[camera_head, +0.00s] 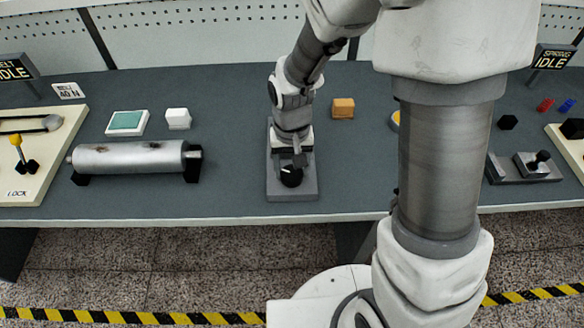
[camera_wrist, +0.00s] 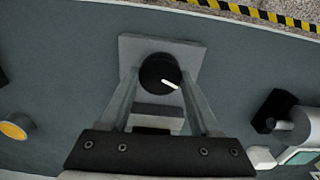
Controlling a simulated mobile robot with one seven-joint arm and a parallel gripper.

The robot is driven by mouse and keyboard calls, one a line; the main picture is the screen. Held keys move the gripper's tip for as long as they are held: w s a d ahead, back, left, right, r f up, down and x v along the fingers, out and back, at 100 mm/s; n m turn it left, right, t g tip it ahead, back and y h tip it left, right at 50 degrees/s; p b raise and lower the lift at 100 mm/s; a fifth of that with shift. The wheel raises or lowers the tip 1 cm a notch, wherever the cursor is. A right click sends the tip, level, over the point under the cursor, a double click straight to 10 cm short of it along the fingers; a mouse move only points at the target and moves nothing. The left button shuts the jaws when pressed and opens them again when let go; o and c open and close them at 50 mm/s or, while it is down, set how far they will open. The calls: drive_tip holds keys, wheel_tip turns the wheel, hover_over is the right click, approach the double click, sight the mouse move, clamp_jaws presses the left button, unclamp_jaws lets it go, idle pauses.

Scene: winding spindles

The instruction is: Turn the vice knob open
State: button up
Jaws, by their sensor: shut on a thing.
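The vice knob is a round black knob (camera_head: 291,177) with a white pointer mark, on a grey base plate (camera_head: 292,193) near the front of the table. In the wrist view the knob (camera_wrist: 160,73) sits between the ends of my two fingers, and its white mark points to the lower right. My gripper (camera_head: 292,163) reaches down over the plate from behind and is shut on the knob. A grey block (camera_wrist: 157,112) of the vice shows between the fingers. The finger contact is partly hidden in the head view.
A metal cylinder (camera_head: 130,157) on black supports lies to the left. A white block (camera_head: 178,118) and a teal-topped pad (camera_head: 127,122) stand behind it. An orange block (camera_head: 343,108) is behind right. A grey fixture (camera_head: 525,167) with a black knob is far right.

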sight(291, 173)
drive_tip(key=n, duration=0.5)
drive_tip(key=shift+n, duration=0.3)
drive_tip(key=n+p, duration=0.2)
drive_tip(key=n, duration=0.3)
drive_tip(key=shift+r+n, duration=0.1)
drive_tip(key=shift+n, duration=0.2)
drive_tip(key=n+p, duration=0.3)
drive_tip(key=n, duration=0.3)
drive_tip(key=shift+s, duration=0.1)
drive_tip(key=n+p, duration=0.2)
drive_tip(key=n, duration=0.3)
drive_tip(key=shift+n+p, duration=0.3)
drive_tip(key=shift+n, duration=0.1)
drive_tip(key=o, duration=1.4)
wheel_tip(291, 173, up, 17)
drive_tip(key=p, duration=0.4)
drive_tip(key=shift+r, duration=0.1)
